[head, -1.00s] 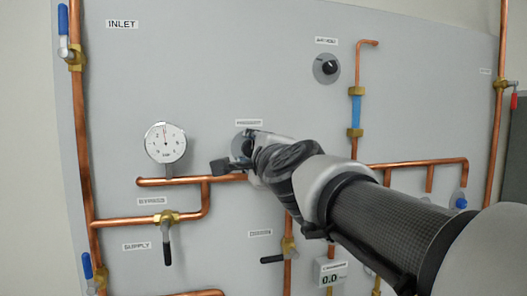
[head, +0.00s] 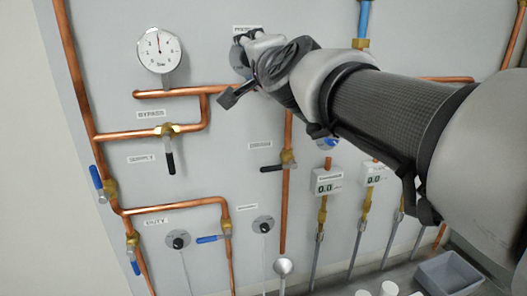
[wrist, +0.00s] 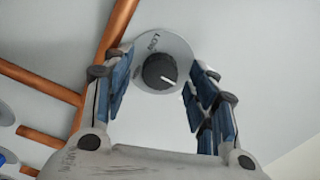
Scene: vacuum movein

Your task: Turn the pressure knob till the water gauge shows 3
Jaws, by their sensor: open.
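The pressure knob is black on a round grey plate (head: 237,58), under a label, mostly hidden by my gripper in the head view. In the wrist view the knob (wrist: 159,72) sits between my fingers, its white mark pointing right and slightly down. My gripper (wrist: 155,84) is open, one finger on each side, with gaps between the fingers and the knob. It also shows in the head view (head: 243,66), close to the panel. The round white water gauge (head: 160,51) is left of the knob. Its needle points nearly straight up; its numerals are too small to read.
Copper pipes (head: 180,92) run beside and below the knob. A bypass valve (head: 167,130) with a black lever is lower left. Other knobs (head: 178,240) and a grey bin (head: 447,274) are lower down. Bare panel lies between gauge and knob.

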